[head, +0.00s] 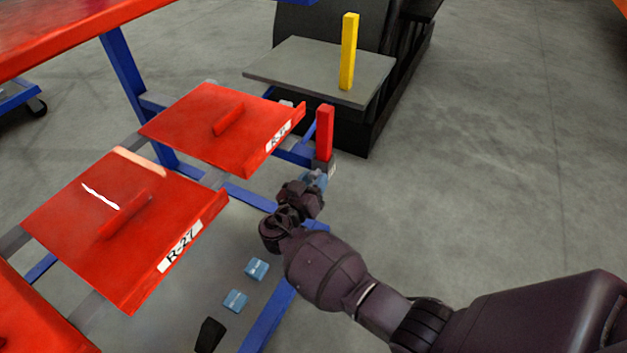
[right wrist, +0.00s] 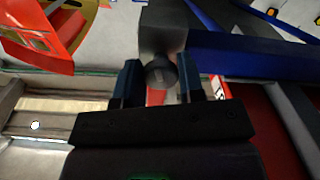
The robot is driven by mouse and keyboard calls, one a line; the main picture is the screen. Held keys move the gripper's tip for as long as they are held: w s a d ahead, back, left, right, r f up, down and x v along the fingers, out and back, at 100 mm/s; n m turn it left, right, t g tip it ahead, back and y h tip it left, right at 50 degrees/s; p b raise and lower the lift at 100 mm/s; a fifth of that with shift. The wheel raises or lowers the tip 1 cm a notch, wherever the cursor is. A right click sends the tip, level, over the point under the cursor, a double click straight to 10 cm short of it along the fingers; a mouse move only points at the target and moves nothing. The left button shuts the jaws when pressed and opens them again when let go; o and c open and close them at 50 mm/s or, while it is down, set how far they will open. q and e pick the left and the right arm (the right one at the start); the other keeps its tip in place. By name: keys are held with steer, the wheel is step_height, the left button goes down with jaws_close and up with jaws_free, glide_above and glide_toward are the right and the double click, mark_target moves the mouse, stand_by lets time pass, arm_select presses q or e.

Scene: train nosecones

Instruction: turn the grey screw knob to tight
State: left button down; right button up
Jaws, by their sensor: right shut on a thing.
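The grey screw knob (right wrist: 161,73) shows in the right wrist view as a dark round end below a dark grey block (right wrist: 163,28). My right gripper (right wrist: 160,85) has one finger on each side of the knob and is shut on it. In the head view my right gripper (head: 316,181) is at the foot of an upright red post (head: 324,133), beside the red panels, and it hides the knob. How far the knob is turned cannot be told. My left gripper is not in view.
Red panels with handles, one labelled R-27 (head: 127,233), lie on a blue frame (head: 265,325) at left. Behind stands a grey platform (head: 310,70) with a yellow post (head: 348,52). Small blue blocks (head: 256,269) lie below the panels. The floor at right is clear.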

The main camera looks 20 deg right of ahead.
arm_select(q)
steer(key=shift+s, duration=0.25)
arm_select(e)
steer(key=shift+m, duration=1.4)
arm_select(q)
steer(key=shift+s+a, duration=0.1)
arm_select(e)
steer(key=o, duration=0.9)
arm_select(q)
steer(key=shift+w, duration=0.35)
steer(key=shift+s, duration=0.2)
